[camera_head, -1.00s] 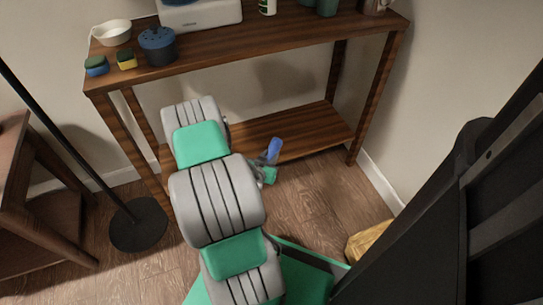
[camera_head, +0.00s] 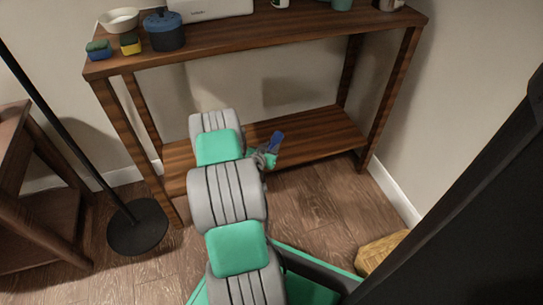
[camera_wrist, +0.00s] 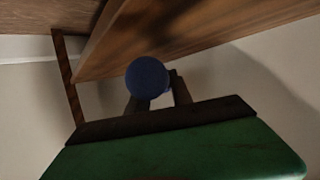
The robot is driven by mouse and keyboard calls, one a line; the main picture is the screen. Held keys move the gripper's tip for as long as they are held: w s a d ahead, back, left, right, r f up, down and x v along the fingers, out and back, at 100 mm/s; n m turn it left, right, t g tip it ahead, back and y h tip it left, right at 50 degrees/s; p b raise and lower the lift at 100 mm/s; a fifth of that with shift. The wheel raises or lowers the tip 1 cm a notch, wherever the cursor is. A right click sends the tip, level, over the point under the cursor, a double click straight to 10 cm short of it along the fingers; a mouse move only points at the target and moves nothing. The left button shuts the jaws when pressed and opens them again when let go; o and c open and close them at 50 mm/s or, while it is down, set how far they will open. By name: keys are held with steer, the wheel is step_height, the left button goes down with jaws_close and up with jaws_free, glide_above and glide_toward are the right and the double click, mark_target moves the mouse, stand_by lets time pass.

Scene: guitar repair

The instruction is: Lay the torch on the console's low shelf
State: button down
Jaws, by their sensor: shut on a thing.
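The torch is blue and shows in the head view (camera_head: 277,138) as a short cylinder sticking up at a tilt. In the wrist view the torch (camera_wrist: 147,77) shows its round blue end between the dark fingers. My gripper (camera_head: 268,152) is shut on the torch and holds it in front of or over the low shelf (camera_head: 320,133); I cannot tell whether they touch. The console (camera_head: 270,50) is dark brown wood, and the visible part of its low shelf is bare. My arm hides the shelf's left middle part.
The console's top holds a white bowl (camera_head: 119,19), a blue pot (camera_head: 163,30), sponges (camera_head: 130,43) and a white device (camera_head: 210,8). A black lamp stand (camera_head: 137,226) and a brown side table (camera_head: 40,215) are at left. A yellowish woven object (camera_head: 383,252) lies at right.

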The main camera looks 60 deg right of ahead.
step_height(320, 180, down, 4)
steer(key=shift+r+b, duration=0.25)
steer(key=shift+b, duration=0.35)
steer(key=shift+r, duration=0.15)
steer(key=c, duration=1.1)
jaws_free()
steer(key=shift+c, duration=0.2)
